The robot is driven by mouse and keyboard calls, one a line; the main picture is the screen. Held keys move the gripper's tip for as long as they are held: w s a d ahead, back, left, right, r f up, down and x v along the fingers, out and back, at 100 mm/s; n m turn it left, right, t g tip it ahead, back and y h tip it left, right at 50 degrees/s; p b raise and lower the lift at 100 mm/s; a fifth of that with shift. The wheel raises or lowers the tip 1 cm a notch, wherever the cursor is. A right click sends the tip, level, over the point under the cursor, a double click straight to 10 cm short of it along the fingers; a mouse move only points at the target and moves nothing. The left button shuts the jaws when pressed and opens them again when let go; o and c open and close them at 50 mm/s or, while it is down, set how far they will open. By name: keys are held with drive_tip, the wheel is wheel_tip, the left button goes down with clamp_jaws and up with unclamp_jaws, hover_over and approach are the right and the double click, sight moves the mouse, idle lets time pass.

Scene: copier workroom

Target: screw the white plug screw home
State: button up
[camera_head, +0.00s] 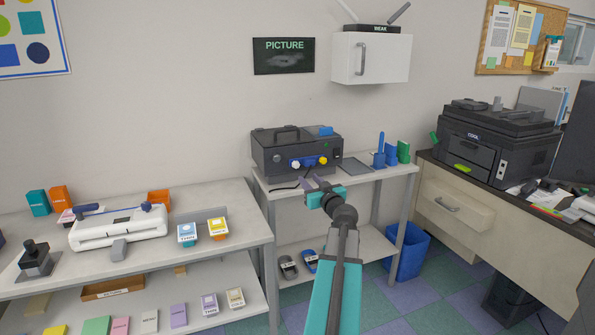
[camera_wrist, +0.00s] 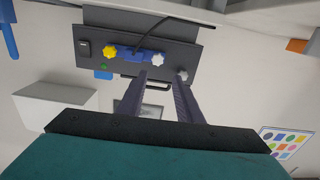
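The white plug screw (camera_head: 295,164) is a knob at the left end of a blue plug (camera_head: 309,162) on the front of a dark box-shaped device (camera_head: 272,152). A yellow screw (camera_head: 322,160) is at the plug's other end. The wrist view looks upside down; there the white screw (camera_wrist: 158,60) shows right of the blue plug (camera_wrist: 132,56) and the yellow screw (camera_wrist: 109,51) left of it. My gripper (camera_head: 311,183) is in front of the device. In the wrist view my gripper (camera_wrist: 161,77) has its fingers apart and empty, with the white screw beyond their tips. How deep the screw sits cannot be told.
A grey knob (camera_wrist: 182,75) on the device is close to one fingertip. A black cable (camera_wrist: 157,33) runs from the plug. The device stands on a shelf table (camera_head: 385,174) with blue and green holders (camera_head: 391,152) at right. A white laminator-like machine (camera_head: 118,228) is at left.

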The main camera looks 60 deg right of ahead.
sight(297, 165)
drive_tip(key=shift+d, duration=0.25)
drive_tip(key=shift+p+x, duration=1)
drive_tip(key=shift+x, duration=5.7)
drive_tip(key=shift+s, duration=0.1)
drive_tip(key=c, duration=0.8)
